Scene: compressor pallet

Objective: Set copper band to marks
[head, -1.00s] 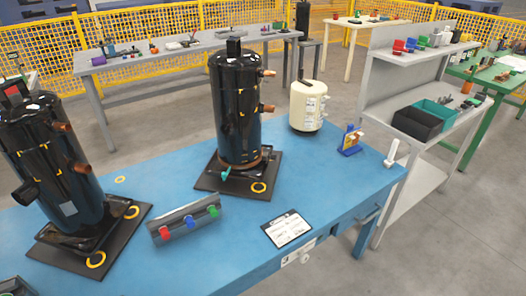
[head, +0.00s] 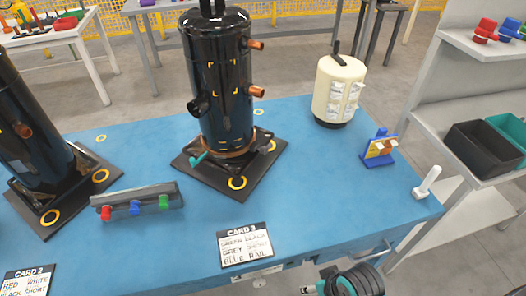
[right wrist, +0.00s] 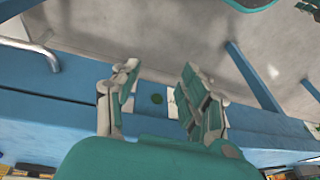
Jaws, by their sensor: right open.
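A black compressor (head: 222,90) stands upright on a dark square pallet (head: 262,168) in the middle of the blue table. The copper band (head: 232,153) lies around its foot, near the pallet, with a teal handle (head: 198,160) at its left front. Yellow corner marks (head: 222,92) show higher up on the compressor's front. Two copper pipe stubs stick out on its right. My right gripper (right wrist: 160,85) is open and empty in the right wrist view, by the table edge. Part of my right arm shows at the bottom of the head view. My left gripper is out of view.
A second black compressor (head: 30,140) stands at the left. A rack with red, blue and green pieces (head: 135,200) and a card (head: 244,245) lie in front. A cream tank (head: 337,90), a blue-yellow stand (head: 380,150) and a white handle (head: 427,183) are on the right.

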